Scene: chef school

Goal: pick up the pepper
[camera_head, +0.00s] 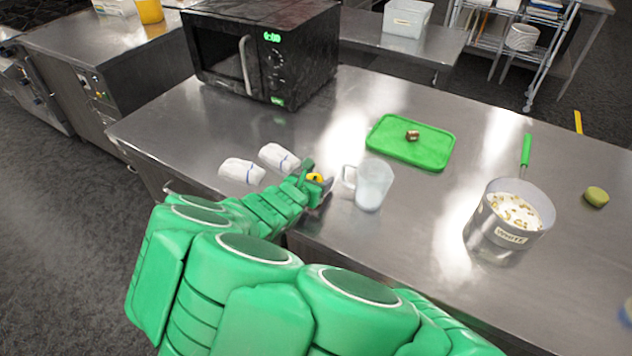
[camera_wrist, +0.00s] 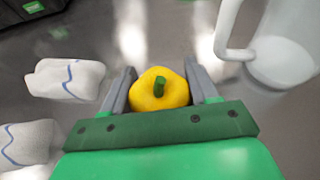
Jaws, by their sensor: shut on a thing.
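A yellow pepper (camera_wrist: 160,92) with a green stem sits between the two grey fingers of my gripper (camera_wrist: 160,88) in the wrist view. The fingers touch it on both sides, and my gripper is shut on it. In the head view the pepper (camera_head: 315,178) shows only as a small yellow patch, mostly hidden by my gripper (camera_head: 318,184). It is over the near part of the steel counter, left of the pitcher. I cannot tell whether it touches the counter.
A clear pitcher (camera_head: 373,187) stands close right of my gripper. Two white cloths (camera_head: 241,171) lie to the left. A green cutting board (camera_head: 432,150) with a small brown piece, a pot (camera_head: 508,222) and a microwave (camera_head: 262,50) stand on the steel counter (camera_head: 300,135).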

